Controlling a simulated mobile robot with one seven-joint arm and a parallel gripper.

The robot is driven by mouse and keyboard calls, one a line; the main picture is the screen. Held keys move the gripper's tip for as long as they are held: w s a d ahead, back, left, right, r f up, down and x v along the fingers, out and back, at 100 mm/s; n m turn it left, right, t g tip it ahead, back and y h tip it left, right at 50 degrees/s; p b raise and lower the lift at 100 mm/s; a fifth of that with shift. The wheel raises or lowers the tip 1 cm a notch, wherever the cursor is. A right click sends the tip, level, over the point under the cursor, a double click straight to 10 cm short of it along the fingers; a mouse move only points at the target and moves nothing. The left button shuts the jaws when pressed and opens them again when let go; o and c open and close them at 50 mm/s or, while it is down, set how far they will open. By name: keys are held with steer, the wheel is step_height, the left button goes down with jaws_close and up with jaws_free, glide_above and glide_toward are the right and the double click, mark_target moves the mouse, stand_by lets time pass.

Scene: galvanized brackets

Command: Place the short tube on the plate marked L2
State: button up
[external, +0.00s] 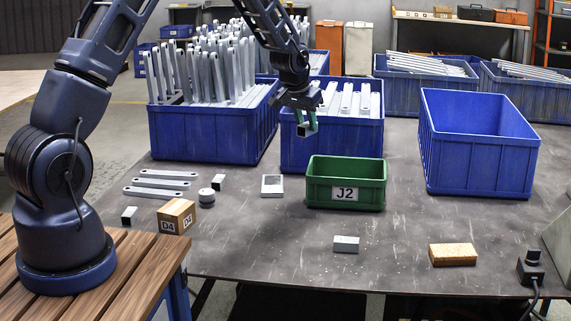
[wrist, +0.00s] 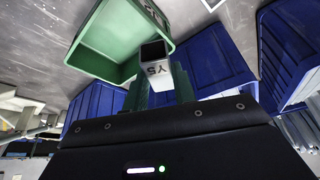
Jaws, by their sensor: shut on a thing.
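My gripper (external: 306,120) is shut on a short grey square tube (external: 303,131), held in the air in front of the middle blue crate, up and left of the green bin. In the wrist view my gripper (wrist: 162,80) has the tube (wrist: 157,69) between its green fingers; its dark open end shows, with a marking that looks like Y5 on its side. A small pale square plate (external: 271,185) lies on the table left of the green bin; no L2 marking is readable on it. Other short grey pieces lie at the left (external: 129,215) and front (external: 346,244).
The green bin (external: 345,181) is marked J2. Blue crates (external: 208,135) hold upright strips; an empty one (external: 480,155) stands right. A D4 box (external: 176,216), flat strips (external: 160,184), a round grey part (external: 206,197) and a sponge-like block (external: 452,254) lie around. The front middle table is mostly clear.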

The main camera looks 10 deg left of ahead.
steer(key=w+a+r+n+y, duration=0.25)
steer(key=w+a+n, duration=0.25)
steer(key=a, duration=0.5)
glide_toward(273, 182)
steer(key=shift+h, duration=0.25)
steer(key=x, duration=0.5)
steer(key=shift+w+a+f, duration=0.2)
steer(key=shift+f, duration=0.15)
steer(key=o, duration=1)
